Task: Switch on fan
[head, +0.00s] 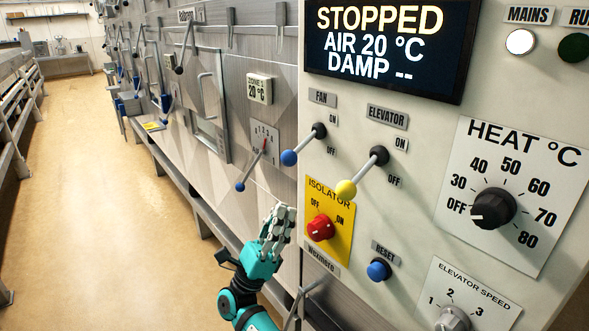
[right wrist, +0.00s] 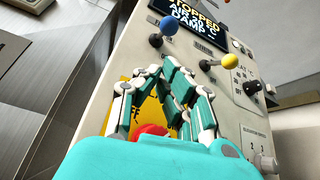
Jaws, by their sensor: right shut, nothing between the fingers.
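The fan lever (head: 289,158) has a blue ball on a short stem, hanging down and left from its black pivot, between small ON and OFF labels. The ball also shows in the right wrist view (right wrist: 168,26). The display (head: 385,45) reads STOPPED, AIR 20 °C, DAMP --. My right gripper (head: 282,212) is shut and empty, apart from the lever, below its ball and left of the yellow isolator plate. In the right wrist view its fingers (right wrist: 168,68) point up towards the blue ball. My left gripper is not in view.
The yellow-balled elevator lever (head: 346,190) is right of the fan lever. The red isolator knob (head: 320,228) and blue reset button (head: 378,270) sit below. Another blue-balled lever (head: 240,187) is on the steel wall to the left. Clear floor (head: 90,200) lies further left.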

